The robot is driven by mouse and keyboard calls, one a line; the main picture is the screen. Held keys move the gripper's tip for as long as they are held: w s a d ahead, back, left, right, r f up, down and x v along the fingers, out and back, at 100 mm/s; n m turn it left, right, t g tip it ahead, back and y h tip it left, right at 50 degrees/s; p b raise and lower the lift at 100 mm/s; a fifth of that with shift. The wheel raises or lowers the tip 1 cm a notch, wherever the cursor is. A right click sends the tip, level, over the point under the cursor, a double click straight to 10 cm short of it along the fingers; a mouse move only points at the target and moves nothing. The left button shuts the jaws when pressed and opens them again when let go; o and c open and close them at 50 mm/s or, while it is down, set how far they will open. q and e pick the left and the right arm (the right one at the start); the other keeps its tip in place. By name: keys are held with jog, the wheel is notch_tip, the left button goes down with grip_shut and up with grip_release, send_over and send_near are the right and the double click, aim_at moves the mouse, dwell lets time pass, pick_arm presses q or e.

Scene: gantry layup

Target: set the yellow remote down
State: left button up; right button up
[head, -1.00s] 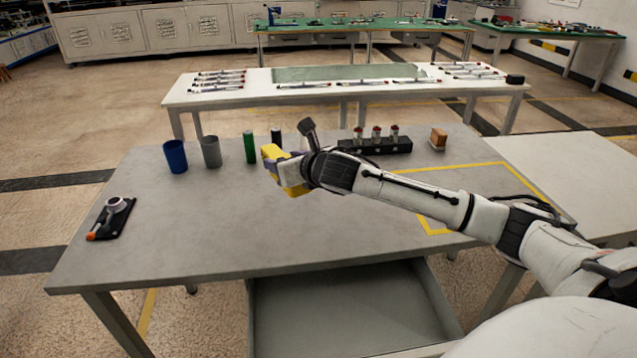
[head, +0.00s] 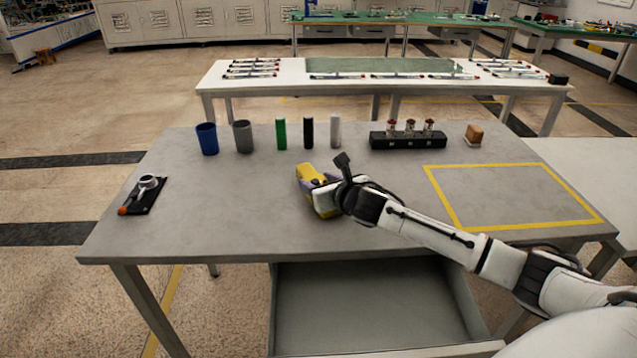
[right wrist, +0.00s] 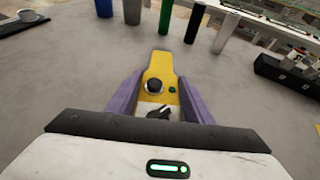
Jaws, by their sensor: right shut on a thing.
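The yellow remote (head: 311,176) is in my right gripper (head: 318,190), over the middle of the grey table (head: 220,215) in the head view. In the right wrist view the remote (right wrist: 158,75) points away from me, with a black knob and a small green button on its face. The purple fingers of the right gripper (right wrist: 156,105) are shut on its two sides. The remote is low, near the tabletop; I cannot tell whether it touches. Its near end is partly hidden by the gripper. My left gripper is not in view.
A blue cup (head: 207,138), a grey cup (head: 243,136) and green (head: 281,133), black (head: 308,132) and white (head: 335,131) cylinders stand along the back. A black rack (head: 408,139) is right of them. A yellow-outlined area (head: 510,195) at right is empty. An open drawer (head: 370,310) is below.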

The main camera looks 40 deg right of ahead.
jog(key=o, duration=0.8)
jog(key=shift+f, duration=0.2)
jog(key=o, duration=0.5)
jog(key=shift+r, duration=0.1)
jog(key=shift+s+r, duration=0.1)
jog(key=shift+r, duration=0.05)
jog(key=p+v, duration=0.1)
jog(key=v, duration=1.1)
